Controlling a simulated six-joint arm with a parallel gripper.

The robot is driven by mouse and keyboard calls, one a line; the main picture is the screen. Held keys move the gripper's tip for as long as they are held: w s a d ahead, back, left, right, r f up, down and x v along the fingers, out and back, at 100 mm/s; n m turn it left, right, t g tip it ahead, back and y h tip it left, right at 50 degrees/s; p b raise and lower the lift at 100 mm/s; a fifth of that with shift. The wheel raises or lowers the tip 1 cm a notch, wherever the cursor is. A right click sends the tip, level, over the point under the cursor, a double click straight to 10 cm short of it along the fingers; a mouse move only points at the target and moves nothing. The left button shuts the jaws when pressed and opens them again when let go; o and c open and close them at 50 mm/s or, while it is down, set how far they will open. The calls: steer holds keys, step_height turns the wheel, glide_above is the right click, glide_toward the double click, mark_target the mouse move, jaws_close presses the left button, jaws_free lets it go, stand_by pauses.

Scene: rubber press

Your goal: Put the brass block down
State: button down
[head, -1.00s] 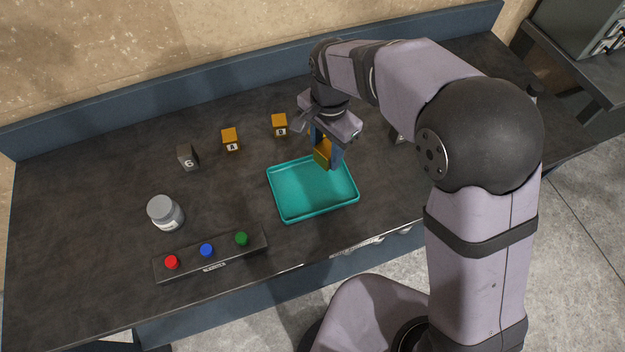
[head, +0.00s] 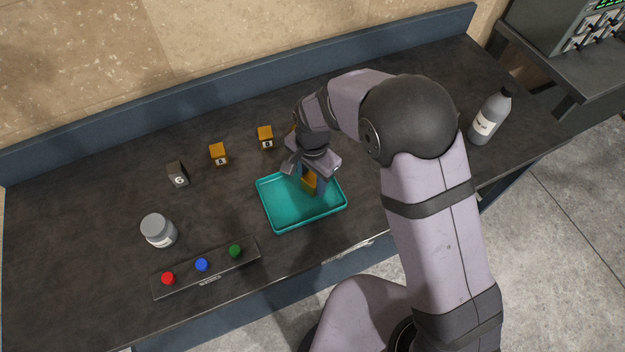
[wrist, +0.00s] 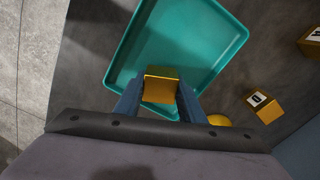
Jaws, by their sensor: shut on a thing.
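The brass block (head: 309,182) is between the fingers of my gripper (head: 311,186), over the upper part of the teal tray (head: 276,219). In the wrist view my gripper (wrist: 160,98) is shut on the brass block (wrist: 161,84), one blue finger on each side. The tray (wrist: 222,38) spreads out behind the block there. The block is low over the tray; I cannot tell whether its underside touches the tray floor.
A grey jar (head: 158,230) and a button panel (head: 207,270) are further left. A bottle (head: 490,118) stands at the right.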

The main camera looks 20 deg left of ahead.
mark_target(313, 178)
steer(key=shift+f, duration=0.65)
steer(key=shift+f, duration=0.1)
steer(key=shift+f, duration=0.1)
steer(key=c, duration=1.2)
jaws_free()
steer(key=shift+o, duration=0.2)
step_height(313, 178, up, 12)
steer(key=b, duration=0.4)
steer(key=shift+r, duration=0.2)
